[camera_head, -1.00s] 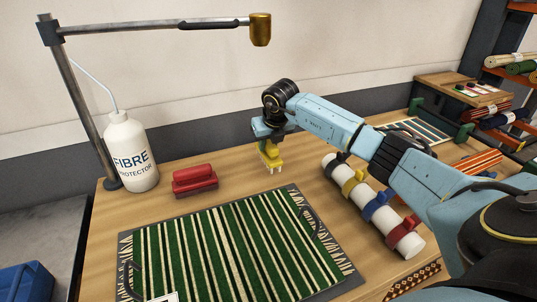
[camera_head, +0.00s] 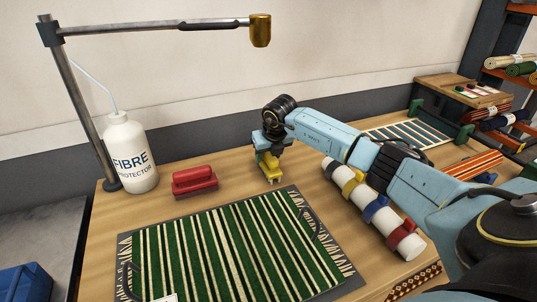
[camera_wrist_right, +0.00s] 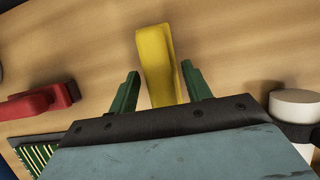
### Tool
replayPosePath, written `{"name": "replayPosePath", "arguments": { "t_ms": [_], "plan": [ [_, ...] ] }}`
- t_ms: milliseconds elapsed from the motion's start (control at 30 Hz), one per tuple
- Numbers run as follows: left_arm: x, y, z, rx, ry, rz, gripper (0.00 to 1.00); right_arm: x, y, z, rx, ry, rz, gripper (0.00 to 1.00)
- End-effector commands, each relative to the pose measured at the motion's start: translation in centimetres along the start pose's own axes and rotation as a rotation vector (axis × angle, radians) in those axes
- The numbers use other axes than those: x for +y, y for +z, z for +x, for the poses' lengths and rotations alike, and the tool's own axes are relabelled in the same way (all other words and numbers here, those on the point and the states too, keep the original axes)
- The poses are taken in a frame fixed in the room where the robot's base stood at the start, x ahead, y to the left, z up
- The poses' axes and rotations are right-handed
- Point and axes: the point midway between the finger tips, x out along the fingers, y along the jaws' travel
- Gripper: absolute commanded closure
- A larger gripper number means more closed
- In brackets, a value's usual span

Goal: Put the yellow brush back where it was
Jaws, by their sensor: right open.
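The yellow brush (camera_head: 270,168) is on the wooden table behind the striped rug, to the right of the red brush. In the right wrist view the yellow brush (camera_wrist_right: 157,62) lies between the two green fingers with a gap on each side. My right gripper (camera_head: 265,150) is low over it. In the right wrist view its fingers (camera_wrist_right: 160,90) are open around the brush and not clamped on it. My left gripper is not in view.
A red brush (camera_head: 194,181) sits left of the yellow one. A green striped rug (camera_head: 226,246) lies in front. A white bottle (camera_head: 130,152) stands at the left by a lamp post. A white roll with coloured straps (camera_head: 350,186) lies right.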

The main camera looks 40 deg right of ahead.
Motion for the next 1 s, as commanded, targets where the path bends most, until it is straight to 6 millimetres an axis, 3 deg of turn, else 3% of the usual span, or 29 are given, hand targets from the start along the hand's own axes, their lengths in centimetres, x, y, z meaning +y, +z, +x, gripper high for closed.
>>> {"name": "replayPosePath", "arguments": {
  "t_ms": [167,267,700,1000],
  "plan": [
    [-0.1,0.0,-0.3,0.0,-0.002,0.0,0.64,0.0,0.2,-0.7,-0.001,0.0,-0.001,0.51],
    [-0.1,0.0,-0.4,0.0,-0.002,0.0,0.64,0.0,0.2,-2.0,-0.003,0.0,-0.002,0.51],
    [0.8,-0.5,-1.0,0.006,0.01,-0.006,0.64,0.0,0.2,-10.8,-0.002,0.0,-0.001,0.51],
    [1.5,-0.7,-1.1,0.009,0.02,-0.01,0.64,0.0,0.1,-12.3,0.0,0.0,0.0,0.51]
  ]
}}
